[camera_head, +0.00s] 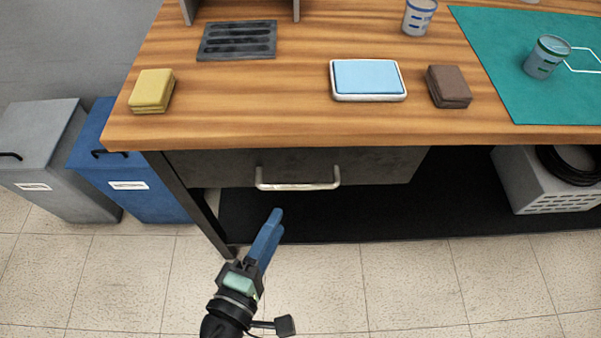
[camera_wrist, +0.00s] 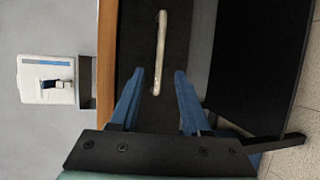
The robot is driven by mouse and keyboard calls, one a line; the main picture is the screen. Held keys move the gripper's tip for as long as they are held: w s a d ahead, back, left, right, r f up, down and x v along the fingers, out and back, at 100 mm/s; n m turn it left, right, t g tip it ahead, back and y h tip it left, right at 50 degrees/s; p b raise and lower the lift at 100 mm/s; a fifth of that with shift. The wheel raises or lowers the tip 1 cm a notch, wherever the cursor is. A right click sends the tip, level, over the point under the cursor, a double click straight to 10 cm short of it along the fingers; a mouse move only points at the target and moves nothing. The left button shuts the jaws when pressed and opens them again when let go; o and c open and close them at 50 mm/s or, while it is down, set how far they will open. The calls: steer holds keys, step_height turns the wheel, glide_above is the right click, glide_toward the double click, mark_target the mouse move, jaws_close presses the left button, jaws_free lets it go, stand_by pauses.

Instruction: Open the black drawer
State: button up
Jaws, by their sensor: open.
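The black drawer (camera_head: 385,165) sits under the wooden tabletop. Its front looks flush below the table edge, and it appears closed. A silver bar handle (camera_head: 298,184) runs across its face. In the wrist view the drawer front (camera_wrist: 135,45) stands on end and the handle (camera_wrist: 159,50) lies ahead, between the lines of the two fingers. My gripper (camera_head: 275,222) has blue fingers and is in front of the drawer, below and left of the handle, not touching it. In the wrist view my gripper (camera_wrist: 155,85) is open with nothing between the fingers.
The wooden table (camera_head: 290,115) bears a yellow sponge (camera_head: 151,91), a blue-topped white box (camera_head: 368,80) and a brown block (camera_head: 448,87). A table leg (camera_head: 195,205) and blue bin (camera_head: 135,190) stand left. A white crate (camera_head: 530,195) is under the table at right. Floor in front is clear.

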mark_target(297, 185)
steer(key=x, duration=1.1)
jaws_close()
stand_by(1.1)
